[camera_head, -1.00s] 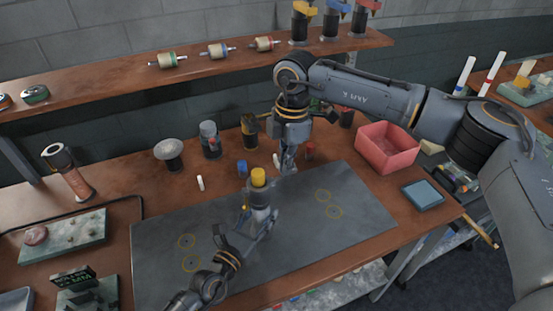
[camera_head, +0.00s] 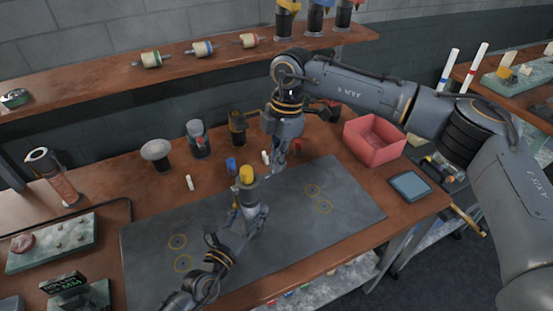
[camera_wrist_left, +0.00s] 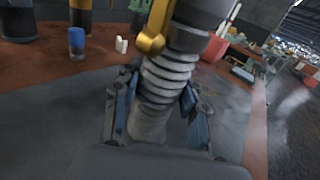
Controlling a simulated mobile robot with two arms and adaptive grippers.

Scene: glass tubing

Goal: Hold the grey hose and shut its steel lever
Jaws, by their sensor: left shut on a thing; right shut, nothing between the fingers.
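My left gripper (camera_head: 247,208) is shut around the ribbed grey hose (camera_wrist_left: 167,78), which stands upright between its fingers in the left wrist view (camera_wrist_left: 158,108). A yellow cap (camera_head: 246,173) tops the held piece in the head view. In the left wrist view a brass-coloured, lever-like part (camera_wrist_left: 153,30) slants down the left of the hose's dark upper fitting (camera_wrist_left: 205,12). I cannot make out a steel lever. My right gripper (camera_head: 278,170) is shut and empty, pointing down a little right of the yellow cap. It looks apart from the hose.
The grey mat (camera_head: 340,225) has free room on the right. Behind it stand a blue piece (camera_head: 231,164), a small white piece (camera_head: 190,183) and several dark bottles. A pink box (camera_head: 375,142) and a blue tray (camera_head: 410,186) lie right of my right gripper.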

